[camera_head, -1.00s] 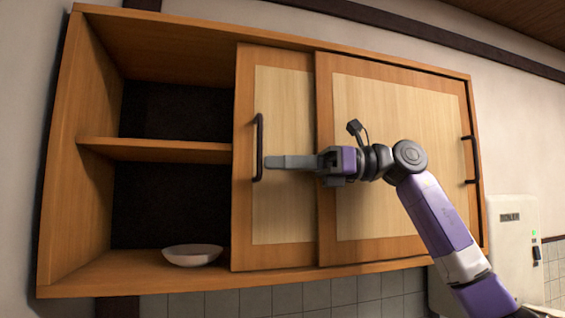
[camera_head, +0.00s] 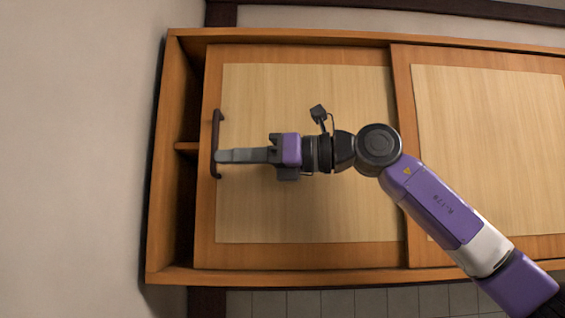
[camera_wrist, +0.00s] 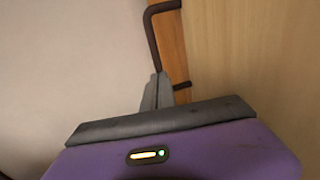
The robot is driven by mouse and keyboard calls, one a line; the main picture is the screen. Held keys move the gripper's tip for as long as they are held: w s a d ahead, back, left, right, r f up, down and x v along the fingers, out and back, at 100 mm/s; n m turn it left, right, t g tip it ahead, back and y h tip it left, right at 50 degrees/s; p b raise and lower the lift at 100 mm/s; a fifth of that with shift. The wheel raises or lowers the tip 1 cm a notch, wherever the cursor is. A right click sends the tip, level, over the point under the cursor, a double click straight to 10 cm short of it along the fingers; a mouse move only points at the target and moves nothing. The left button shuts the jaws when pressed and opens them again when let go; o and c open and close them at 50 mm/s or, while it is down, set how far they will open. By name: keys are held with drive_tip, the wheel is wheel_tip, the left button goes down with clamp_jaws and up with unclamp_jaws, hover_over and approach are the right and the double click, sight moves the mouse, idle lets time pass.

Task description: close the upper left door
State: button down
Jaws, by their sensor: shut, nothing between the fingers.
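The upper left door (camera_head: 310,215) is a sliding wooden panel with a pale inset, and it covers most of the left half of the cabinet. A narrow open gap remains at its left edge. Its dark bar handle (camera_head: 217,120) stands upright near that edge. My gripper (camera_head: 222,156) is shut and empty, with its fingertips at the handle's right side, seemingly against it. In the wrist view the fingers (camera_wrist: 157,92) point at the handle (camera_wrist: 152,30), which they partly hide.
The cabinet's left side wall (camera_head: 168,160) and a shelf edge (camera_head: 187,147) show in the gap. The right door (camera_head: 490,150) sits to the right, partly behind my arm. A plain wall (camera_head: 75,150) lies to the left, with tiles (camera_head: 310,302) below.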

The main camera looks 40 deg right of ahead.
drive_tip(key=s+a+x, duration=0.1)
drive_tip(key=x, duration=0.5)
drive_tip(key=shift+w+a+r, duration=0.1)
drive_tip(key=shift+w+a, duration=0.05)
